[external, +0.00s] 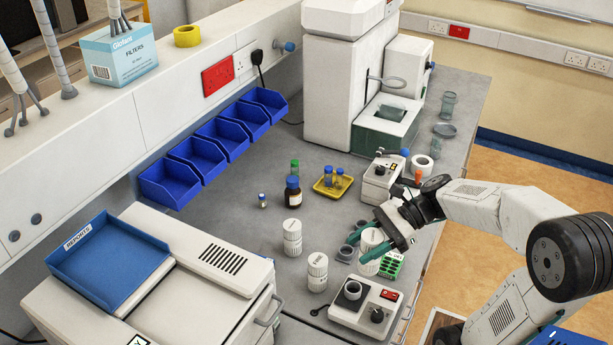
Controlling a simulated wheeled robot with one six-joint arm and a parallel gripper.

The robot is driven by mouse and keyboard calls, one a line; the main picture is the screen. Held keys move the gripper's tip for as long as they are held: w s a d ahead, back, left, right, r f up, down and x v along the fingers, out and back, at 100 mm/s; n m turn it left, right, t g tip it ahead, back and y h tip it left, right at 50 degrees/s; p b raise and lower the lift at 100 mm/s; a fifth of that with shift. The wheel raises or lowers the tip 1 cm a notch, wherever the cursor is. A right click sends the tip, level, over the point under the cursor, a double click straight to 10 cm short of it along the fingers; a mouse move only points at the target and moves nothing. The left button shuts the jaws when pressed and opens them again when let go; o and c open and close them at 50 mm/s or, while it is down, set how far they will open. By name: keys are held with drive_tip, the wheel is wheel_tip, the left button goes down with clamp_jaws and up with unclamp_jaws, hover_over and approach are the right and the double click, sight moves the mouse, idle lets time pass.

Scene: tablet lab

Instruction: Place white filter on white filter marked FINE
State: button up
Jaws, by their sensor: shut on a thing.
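My gripper (364,243) has teal fingers and is shut on a white filter (372,237), a ribbed white cylinder, at the right of the bench. White cylinder surface (369,267) also shows below the nearer finger; I cannot tell whether it is the same filter or another under it.
Grey cups (346,253) stand beside the fingers. A brown bottle (292,193) and yellow tray (333,187) are behind. Bench left of the stacks is clear.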

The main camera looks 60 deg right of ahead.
drive_tip(key=shift+n+g+y, duration=0.5)
drive_tip(key=shift+n, duration=0.1)
drive_tip(key=shift+w+d+f, duration=0.15)
drive_tip(key=shift+w+f, duration=0.7)
drive_tip(key=shift+w, duration=1.4)
drive_tip(key=shift+w+d+f, duration=0.1)
drive_tip(key=shift+w+f, duration=0.7)
drive_tip(key=shift+w, duration=1.45)
drive_tip(key=shift+w+d+f, duration=0.15)
drive_tip(key=shift+w+f, duration=0.7)
drive_tip(key=shift+w, duration=1.4)
drive_tip(key=shift+f, duration=0.2)
drive_tip(key=o, duration=1.1)
drive_tip(key=shift+r, duration=0.15)
